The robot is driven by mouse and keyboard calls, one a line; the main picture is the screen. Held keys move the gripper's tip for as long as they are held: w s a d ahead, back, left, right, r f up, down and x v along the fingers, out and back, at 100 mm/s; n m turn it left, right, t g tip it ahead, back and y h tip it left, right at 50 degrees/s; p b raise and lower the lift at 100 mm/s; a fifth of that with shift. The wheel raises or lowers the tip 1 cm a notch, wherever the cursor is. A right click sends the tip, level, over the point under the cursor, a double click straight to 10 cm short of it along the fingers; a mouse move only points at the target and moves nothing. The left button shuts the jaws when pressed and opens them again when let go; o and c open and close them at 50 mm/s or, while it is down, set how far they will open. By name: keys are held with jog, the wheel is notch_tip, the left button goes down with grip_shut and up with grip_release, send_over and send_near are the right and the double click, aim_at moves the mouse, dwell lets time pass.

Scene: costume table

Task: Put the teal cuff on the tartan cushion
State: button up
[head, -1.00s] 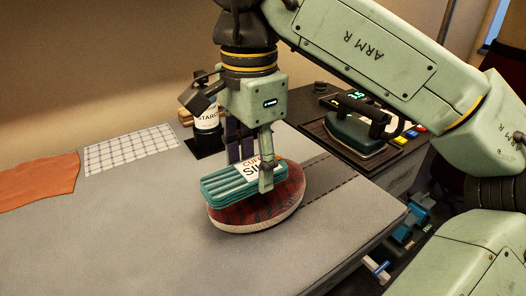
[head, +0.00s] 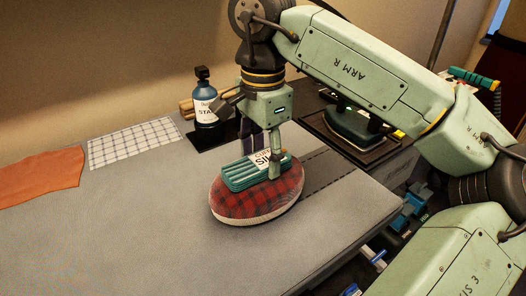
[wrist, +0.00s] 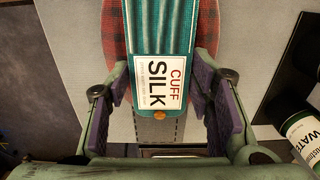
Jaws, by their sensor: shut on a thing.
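The teal ribbed cuff (head: 240,175), with a white "CUFF SILK" label, is held between the fingers of my gripper (head: 263,163). The wrist view shows the cuff (wrist: 160,30) lengthwise between the purple finger pads of the gripper (wrist: 163,110), with the label near the fingers. The round red tartan cushion (head: 255,203) has a pale rim and sits on the grey table. The cuff lies over the back part of its top; I cannot tell whether they touch. The cushion (wrist: 115,35) shows beneath the cuff in the wrist view.
A dark spray bottle (head: 206,107) stands behind to the left. A checked cloth (head: 133,145) and an orange cloth (head: 40,175) lie at the left. A green iron (head: 352,127) rests at the back right. The front of the grey table (head: 140,240) is clear.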

aim_at(263, 159)
jog(key=shift+f, duration=0.2)
jog(key=o, duration=1.1)
notch_tip(263, 159, up, 12)
jog(key=shift+r, duration=0.25)
